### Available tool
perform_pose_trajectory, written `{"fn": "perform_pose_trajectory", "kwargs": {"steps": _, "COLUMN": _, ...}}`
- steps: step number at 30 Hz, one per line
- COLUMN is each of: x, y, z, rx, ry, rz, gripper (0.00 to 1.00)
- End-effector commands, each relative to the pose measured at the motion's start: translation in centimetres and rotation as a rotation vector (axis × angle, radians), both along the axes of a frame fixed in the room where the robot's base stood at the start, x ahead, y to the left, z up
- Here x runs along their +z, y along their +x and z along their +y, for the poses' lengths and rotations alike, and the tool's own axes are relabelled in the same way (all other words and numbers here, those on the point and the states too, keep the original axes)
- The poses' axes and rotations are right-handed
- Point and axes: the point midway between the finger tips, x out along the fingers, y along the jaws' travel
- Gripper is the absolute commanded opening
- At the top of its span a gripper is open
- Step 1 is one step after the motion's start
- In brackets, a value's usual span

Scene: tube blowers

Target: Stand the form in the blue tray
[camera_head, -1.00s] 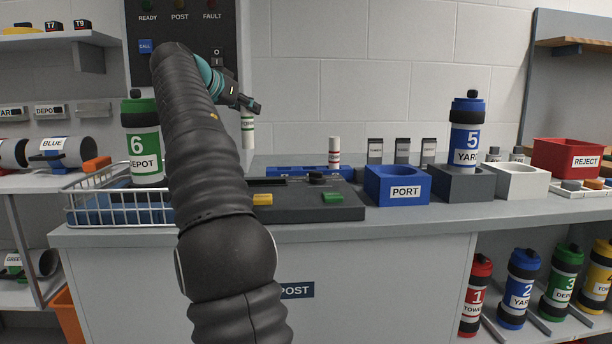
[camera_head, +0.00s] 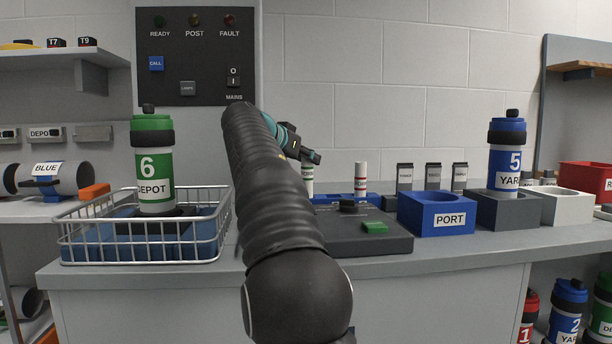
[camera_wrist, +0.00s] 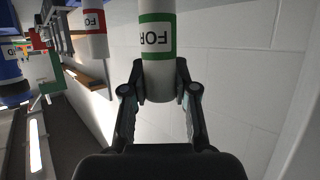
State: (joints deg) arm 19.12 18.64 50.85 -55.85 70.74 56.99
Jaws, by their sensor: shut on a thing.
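The form is a white cylinder with a green-edged label (camera_head: 307,180); it also shows in the wrist view (camera_wrist: 157,50). My gripper (camera_head: 312,157) is shut on it, with a finger on each side in the wrist view (camera_wrist: 160,82). The form hangs about upright at the left part of the blue tray (camera_head: 332,199). I cannot tell whether its foot touches the tray. A similar form with a red-edged label (camera_head: 360,178) stands at the tray, to the right; it also shows in the wrist view (camera_wrist: 93,32). My arm hides the tray's left part.
A dark grey unit with a green button (camera_head: 375,228) lies in front of the tray. A blue PORT block (camera_head: 437,225) and several grey-and-white blocks stand to the right. A wire basket (camera_head: 140,252) with green canister 6 (camera_head: 152,165) stands to the left.

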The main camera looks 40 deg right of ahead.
Motion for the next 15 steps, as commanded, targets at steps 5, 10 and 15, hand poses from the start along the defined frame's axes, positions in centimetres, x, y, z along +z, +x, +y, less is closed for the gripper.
{"fn": "perform_pose_trajectory", "kwargs": {"steps": 5, "x": -2.5, "y": 0.1, "z": 0.1, "rx": 0.003, "ry": 0.001, "rz": 0.001, "gripper": 0.10}}
{"fn": "perform_pose_trajectory", "kwargs": {"steps": 10, "x": -2.6, "y": 0.1, "z": 0.2, "rx": 0.004, "ry": 0.001, "rz": 0.000, "gripper": 0.10}}
{"fn": "perform_pose_trajectory", "kwargs": {"steps": 15, "x": -2.7, "y": 0.2, "z": 0.2, "rx": 0.004, "ry": 0.001, "rz": 0.000, "gripper": 0.10}}
